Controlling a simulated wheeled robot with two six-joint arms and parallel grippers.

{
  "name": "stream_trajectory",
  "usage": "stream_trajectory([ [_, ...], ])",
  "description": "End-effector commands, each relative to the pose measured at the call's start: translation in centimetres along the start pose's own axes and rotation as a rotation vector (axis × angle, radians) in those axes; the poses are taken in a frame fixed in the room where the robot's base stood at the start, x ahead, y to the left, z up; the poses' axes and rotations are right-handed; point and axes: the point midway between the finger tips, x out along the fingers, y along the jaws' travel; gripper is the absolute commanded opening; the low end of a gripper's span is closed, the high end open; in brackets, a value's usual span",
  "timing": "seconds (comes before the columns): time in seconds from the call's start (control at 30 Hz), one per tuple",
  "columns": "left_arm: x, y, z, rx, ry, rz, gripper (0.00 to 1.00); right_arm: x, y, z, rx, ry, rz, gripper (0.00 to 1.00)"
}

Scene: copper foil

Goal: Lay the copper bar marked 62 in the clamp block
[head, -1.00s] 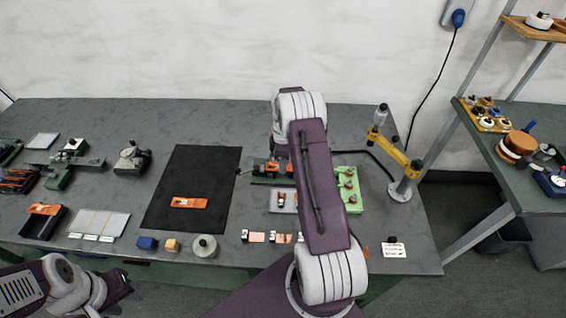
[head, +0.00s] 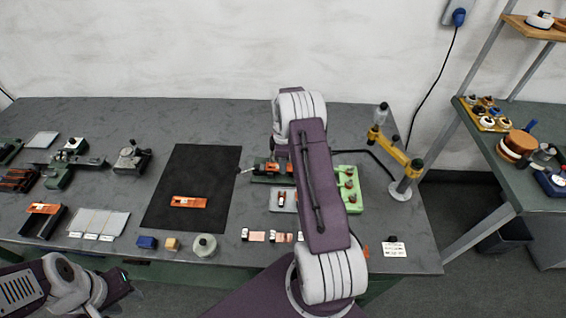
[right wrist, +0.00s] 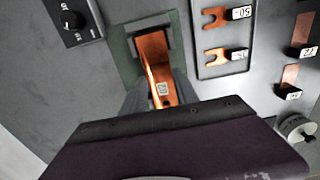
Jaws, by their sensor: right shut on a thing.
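In the right wrist view my right gripper (right wrist: 160,92) is shut on a copper bar (right wrist: 153,52) with a small pale tag, whose number I cannot read surely. The bar's far end lies at the dark green clamp block (right wrist: 121,50), over or in its dark opening; I cannot tell whether it is fully seated. In the head view the clamp block (head: 262,178) stands right of the black mat, and my right arm hides the right gripper there. My left gripper (head: 122,288) is at the lower left, in front of the table, away from the bar; its jaws are unclear.
A grey tray (right wrist: 239,66) with forked copper pieces, one tagged 50, is right of the block. Loose tagged copper pieces (right wrist: 289,78) lie further right. A dial box (right wrist: 76,22) is at the left. The black mat (head: 190,165) holds an orange piece (head: 188,201).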

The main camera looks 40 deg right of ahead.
Motion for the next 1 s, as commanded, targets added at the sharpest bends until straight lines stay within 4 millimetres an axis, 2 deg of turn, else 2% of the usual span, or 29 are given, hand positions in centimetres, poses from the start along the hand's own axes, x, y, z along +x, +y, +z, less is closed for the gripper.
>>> stream_trajectory([
  [0.8,0.28,-0.01,0.03,0.000,0.000,0.000,0.36,0.53,0.00,0.00,0.000,0.000,0.000,0.00],
  [0.83,0.28,-0.01,0.03,0.000,0.000,0.000,0.36,0.53,0.00,0.00,0.000,0.000,0.000,0.41],
  [1.0,0.29,-0.01,0.03,0.000,0.000,0.000,0.36,0.53,0.00,0.00,0.000,0.000,0.000,0.43],
])
